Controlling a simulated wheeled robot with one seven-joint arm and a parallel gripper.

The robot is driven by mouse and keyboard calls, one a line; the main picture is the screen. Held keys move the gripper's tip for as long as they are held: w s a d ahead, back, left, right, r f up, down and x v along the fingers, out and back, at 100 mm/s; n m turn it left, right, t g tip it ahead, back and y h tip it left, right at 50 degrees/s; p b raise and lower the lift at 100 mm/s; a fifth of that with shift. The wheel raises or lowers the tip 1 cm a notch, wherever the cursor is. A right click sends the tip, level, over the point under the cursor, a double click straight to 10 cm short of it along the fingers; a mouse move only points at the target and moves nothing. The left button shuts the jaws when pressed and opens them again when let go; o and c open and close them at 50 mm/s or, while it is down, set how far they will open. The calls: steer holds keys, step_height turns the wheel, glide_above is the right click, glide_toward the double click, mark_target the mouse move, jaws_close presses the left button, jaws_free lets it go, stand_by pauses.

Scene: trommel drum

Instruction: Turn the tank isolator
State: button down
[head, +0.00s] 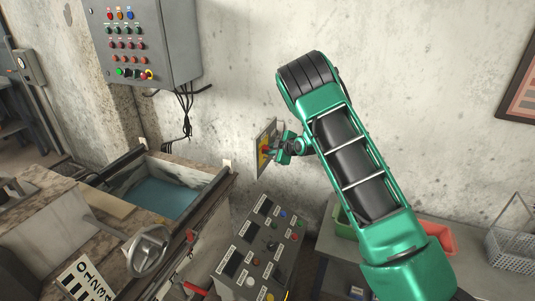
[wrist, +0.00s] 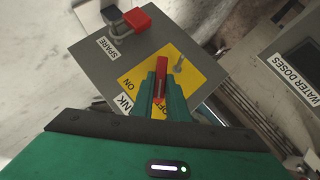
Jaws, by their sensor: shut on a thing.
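The tank isolator is a red handle (wrist: 162,66) on a yellow plate (wrist: 187,68) marked ON and OFF. A partly hidden label ending in "NK" (wrist: 124,102) is beside it. My gripper (wrist: 161,78) is shut on the red handle, with a green finger on each side; the handle's tip shows beyond the fingers. In the head view my gripper (head: 278,148) reaches the yellow plate (head: 263,153) on the wall panel, and the handle is mostly hidden there.
A red and black switch (wrist: 125,20) labelled SPARE shares the grey panel (wrist: 93,72). A WATER DOSES box (wrist: 290,60) is at right in the wrist view. In the head view, a button console (head: 262,245) stands below my arm, and a water tank (head: 165,195) is at left.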

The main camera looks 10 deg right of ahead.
steer(key=g, duration=0.1)
steer(key=m+g+y, duration=0.1)
steer(key=d+m+g, duration=0.1)
steer(key=shift+w+r+y, duration=0.25)
steer(key=shift+w+y, duration=0.05)
steer(key=shift+w, duration=0.1)
steer(key=shift+w+d+m+g+y, duration=0.15)
steer(key=shift+m+g+y, duration=0.25)
steer(key=shift+g, duration=0.25)
steer(key=shift+w+d+m+g+y, duration=0.1)
steer(key=shift+m+g+y, duration=0.3)
steer(key=shift+g, duration=0.25)
steer(key=shift+r, duration=0.1)
steer(key=c, duration=1.7)
jaws_free()
steer(key=shift+w, duration=0.1)
steer(key=shift+c, duration=0.2)
steer(key=shift+a, duration=0.15)
steer(key=v, duration=1)
steer(key=shift+d+r, duration=0.15)
steer(key=shift+d, duration=0.1)
